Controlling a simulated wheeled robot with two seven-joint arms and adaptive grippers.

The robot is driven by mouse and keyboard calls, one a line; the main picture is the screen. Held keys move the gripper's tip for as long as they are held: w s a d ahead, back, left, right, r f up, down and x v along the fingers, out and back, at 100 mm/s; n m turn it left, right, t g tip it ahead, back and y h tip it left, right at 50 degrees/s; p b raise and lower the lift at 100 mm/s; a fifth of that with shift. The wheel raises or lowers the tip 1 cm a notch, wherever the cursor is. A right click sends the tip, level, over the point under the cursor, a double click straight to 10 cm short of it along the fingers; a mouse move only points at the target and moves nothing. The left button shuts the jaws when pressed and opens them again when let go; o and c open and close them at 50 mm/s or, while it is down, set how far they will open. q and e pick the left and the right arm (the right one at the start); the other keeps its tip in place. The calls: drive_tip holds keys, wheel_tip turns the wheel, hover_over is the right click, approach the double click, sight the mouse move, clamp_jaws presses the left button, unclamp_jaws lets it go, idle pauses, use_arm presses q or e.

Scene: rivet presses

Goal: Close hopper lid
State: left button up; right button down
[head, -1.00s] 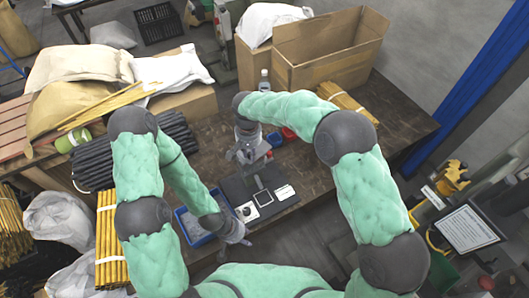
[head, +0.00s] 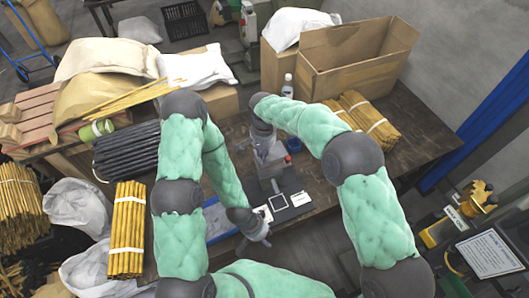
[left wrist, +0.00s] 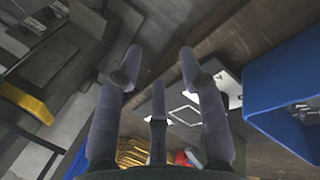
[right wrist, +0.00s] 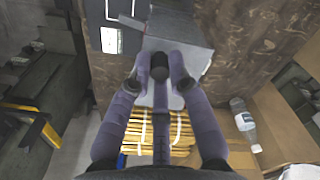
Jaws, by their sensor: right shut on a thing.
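The grey rivet press with its box-shaped hopper (right wrist: 195,42) stands on the dark workbench. In the head view the press (head: 271,162) is partly hidden by my right arm. My right gripper (right wrist: 160,66) is at the hopper's near side, its fingers closed together around a dark, round knob-like part, which seems to belong to the hopper lid. How far the lid stands open cannot be made out. My left gripper (left wrist: 160,62) is open and empty, its fingers apart. In the head view it (head: 262,238) hangs low at the bench's front edge, beside the blue bin.
A blue bin (left wrist: 285,85) is at the bench front. A dark mat with a framed square and a white card (head: 301,198) lies before the press. A bottle (head: 288,84), open cardboard box (head: 355,75) and yellow rod bundles (head: 370,120) stand behind and to the right.

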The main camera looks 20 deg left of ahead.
drive_tip(key=c, duration=1.1)
unclamp_jaws()
drive_tip(key=shift+c, duration=0.2)
wheel_tip(320, 180, up, 12)
